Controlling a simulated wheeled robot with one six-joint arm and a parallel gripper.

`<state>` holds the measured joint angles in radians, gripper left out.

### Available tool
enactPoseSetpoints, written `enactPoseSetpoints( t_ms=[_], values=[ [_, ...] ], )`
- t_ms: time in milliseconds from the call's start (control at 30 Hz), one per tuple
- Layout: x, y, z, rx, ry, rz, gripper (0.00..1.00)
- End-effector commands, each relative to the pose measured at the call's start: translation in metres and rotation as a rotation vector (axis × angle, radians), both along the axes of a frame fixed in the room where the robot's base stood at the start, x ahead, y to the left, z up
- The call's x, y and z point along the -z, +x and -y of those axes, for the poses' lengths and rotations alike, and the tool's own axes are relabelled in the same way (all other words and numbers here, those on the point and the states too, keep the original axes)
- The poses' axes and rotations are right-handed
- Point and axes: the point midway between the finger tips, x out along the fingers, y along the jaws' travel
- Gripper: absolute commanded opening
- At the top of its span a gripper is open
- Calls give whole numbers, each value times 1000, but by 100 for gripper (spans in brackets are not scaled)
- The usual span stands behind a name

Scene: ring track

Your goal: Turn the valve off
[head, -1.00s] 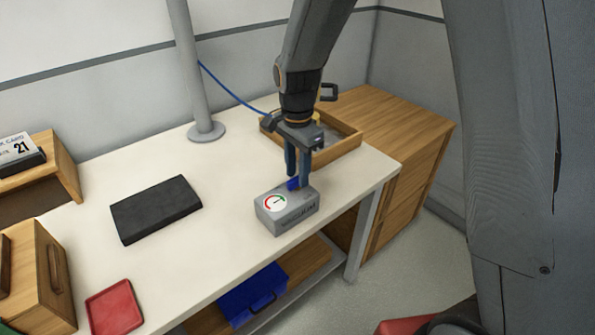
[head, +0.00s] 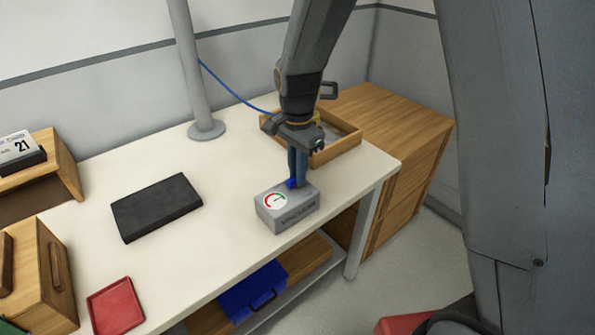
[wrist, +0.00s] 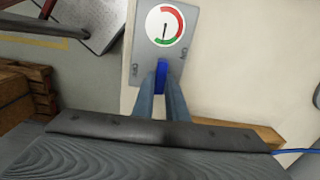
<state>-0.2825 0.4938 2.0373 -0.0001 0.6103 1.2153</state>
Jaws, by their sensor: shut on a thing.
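A grey box marked "VACUUM" (head: 288,210) sits near the front right edge of the white table. A round dial with a red and green arc (wrist: 165,26) is on its top. A blue valve handle (wrist: 161,77) stands on the box beside the dial; it also shows in the head view (head: 291,184). My gripper (head: 297,183) points down over the box and is shut on the blue handle. In the wrist view the two fingers (wrist: 161,84) hold the handle between them, in line with the dial. The dial needle points toward the green part of the arc.
A black flat case (head: 156,207) and a red tray (head: 116,306) lie to the left on the table. A wooden tray (head: 338,148) is behind my gripper. A grey post (head: 203,129) stands at the back. The table between case and box is clear.

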Motion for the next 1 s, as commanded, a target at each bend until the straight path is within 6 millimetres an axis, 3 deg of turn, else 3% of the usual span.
enactPoseSetpoints(
  t_ms=[267,1000],
  values=[
    [-1,-1,0,-173,0,-2,0],
    [-1,0,0,-871,0,0,0]
  ],
)
